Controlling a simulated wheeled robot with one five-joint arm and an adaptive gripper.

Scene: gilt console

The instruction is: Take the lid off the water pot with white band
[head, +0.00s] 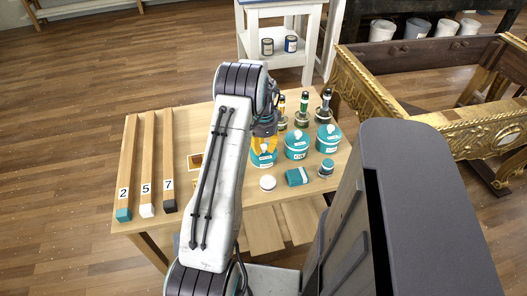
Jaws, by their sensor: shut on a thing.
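Three teal pots with white labels stand in a row on the wooden table: a left pot (264,160), a middle pot (297,147) and a right pot (328,139). The labels are too small to read, so I cannot tell which is the water pot with white band. My gripper (264,148) points down at the left pot, its orange fingers shut on the top of that pot, apparently its lid. The fingers hide much of the lid, and I cannot tell whether it is raised off the rim.
Long numbered bars (147,165) lie at the left. A gilt console frame (480,135) stands at right.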

